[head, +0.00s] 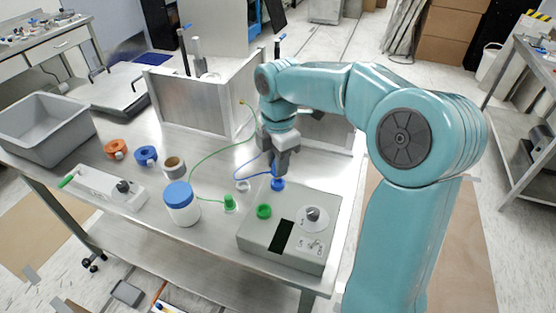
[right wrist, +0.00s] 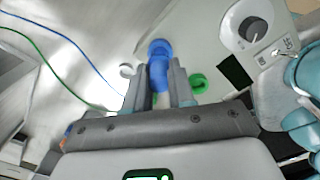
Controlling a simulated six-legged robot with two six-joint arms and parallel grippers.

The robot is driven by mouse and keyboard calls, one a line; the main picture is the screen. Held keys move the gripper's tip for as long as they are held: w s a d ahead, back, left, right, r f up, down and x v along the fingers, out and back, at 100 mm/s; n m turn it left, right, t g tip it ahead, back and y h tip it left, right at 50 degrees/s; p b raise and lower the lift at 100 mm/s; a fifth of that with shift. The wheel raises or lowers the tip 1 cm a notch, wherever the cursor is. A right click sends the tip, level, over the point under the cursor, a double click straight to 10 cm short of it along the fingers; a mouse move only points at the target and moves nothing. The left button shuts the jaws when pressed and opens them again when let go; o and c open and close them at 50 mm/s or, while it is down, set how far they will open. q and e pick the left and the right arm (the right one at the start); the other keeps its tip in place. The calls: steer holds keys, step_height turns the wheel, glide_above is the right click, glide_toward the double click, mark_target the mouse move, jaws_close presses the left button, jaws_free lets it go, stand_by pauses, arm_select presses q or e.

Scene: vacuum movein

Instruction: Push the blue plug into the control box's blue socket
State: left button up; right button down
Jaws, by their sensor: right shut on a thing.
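The grey control box (head: 252,234) stands at the front right of the steel table. Its blue socket (head: 278,185) is at the box's far left corner, and its green socket (head: 264,211) is nearer. My right gripper (head: 279,172) points down over the blue socket. In the right wrist view its fingers are shut on the blue plug (right wrist: 158,74), which lines up with the blue socket ring (right wrist: 160,46). I cannot tell whether the plug's tip is inside the socket. The blue cable (head: 240,176) loops left from the plug. My left gripper is not in view.
A green plug (head: 229,203) stands left of the box, with a white ring (head: 242,186) nearby. A blue-lidded jar (head: 181,205), tape rolls, a power strip (head: 108,187) and a grey bin (head: 45,130) lie further left. A metal partition (head: 195,103) stands behind.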

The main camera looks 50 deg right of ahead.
steer(key=shift+f, duration=0.35)
stand_by(0.8)
steer(key=shift+f+b, duration=0.45)
steer(key=shift+f, duration=0.05)
steer(key=shift+f, duration=0.15)
steer(key=shift+f+b, duration=0.3)
steer(key=shift+f, duration=0.05)
steer(key=shift+f, duration=0.2)
stand_by(0.7)
steer(key=shift+f, duration=0.25)
stand_by(2.0)
steer(key=shift+c, duration=2)
jaws_free()
